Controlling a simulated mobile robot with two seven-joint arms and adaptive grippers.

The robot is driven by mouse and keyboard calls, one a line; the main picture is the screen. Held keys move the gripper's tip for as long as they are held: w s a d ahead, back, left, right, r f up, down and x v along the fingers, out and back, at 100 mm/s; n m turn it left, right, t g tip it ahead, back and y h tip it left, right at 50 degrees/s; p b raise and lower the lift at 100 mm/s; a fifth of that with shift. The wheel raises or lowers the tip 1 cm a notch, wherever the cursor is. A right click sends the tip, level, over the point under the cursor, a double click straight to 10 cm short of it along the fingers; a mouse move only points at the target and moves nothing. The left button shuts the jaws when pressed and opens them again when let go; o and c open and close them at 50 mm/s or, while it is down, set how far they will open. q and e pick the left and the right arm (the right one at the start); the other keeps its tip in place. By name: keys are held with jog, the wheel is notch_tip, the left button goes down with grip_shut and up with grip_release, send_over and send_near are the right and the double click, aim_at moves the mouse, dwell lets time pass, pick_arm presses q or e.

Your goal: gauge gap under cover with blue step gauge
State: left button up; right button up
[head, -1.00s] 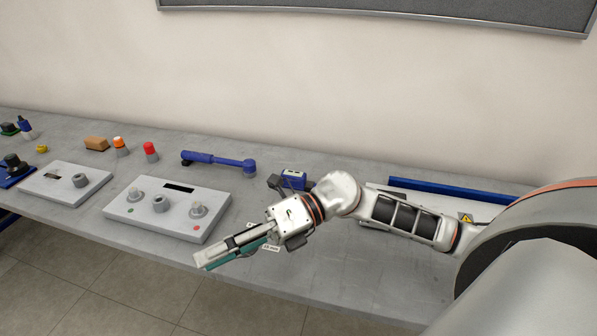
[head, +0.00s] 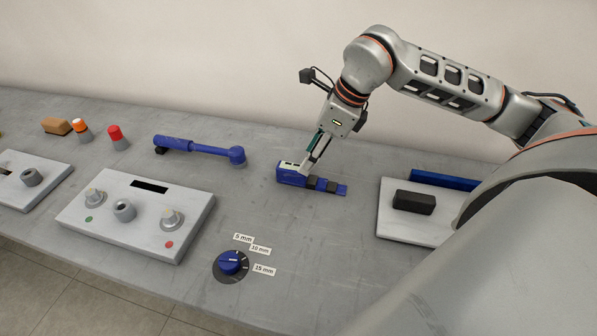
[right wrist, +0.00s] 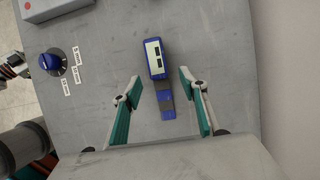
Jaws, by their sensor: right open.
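The blue step gauge (head: 293,176) lies flat on the grey bench, a thick blue body with pale top patches and a stepped, partly dark tail toward the right. My right gripper (head: 312,165) points down at it from behind, its fingers overlapping it in the head view. In the right wrist view the open fingers (right wrist: 160,82) stand on either side of the gauge (right wrist: 156,58), with space on both sides. Contact cannot be told. A white plate (head: 390,225) at the right carries a black block (head: 413,202). I cannot tell which thing is the cover. My left gripper is not visible.
A blue dial (head: 230,262) with 5, 10 and 15 mm labels sits near the front edge. A control panel (head: 135,215), a blue wrench-like tool (head: 195,147) and red (head: 118,138) and orange-topped (head: 82,130) pieces lie left. A blue bar (head: 445,180) lies behind the plate.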

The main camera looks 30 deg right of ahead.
aim_at(312, 177)
jog(key=x, duration=0.6)
jog(key=shift+a+f, duration=0.2)
grip_shut()
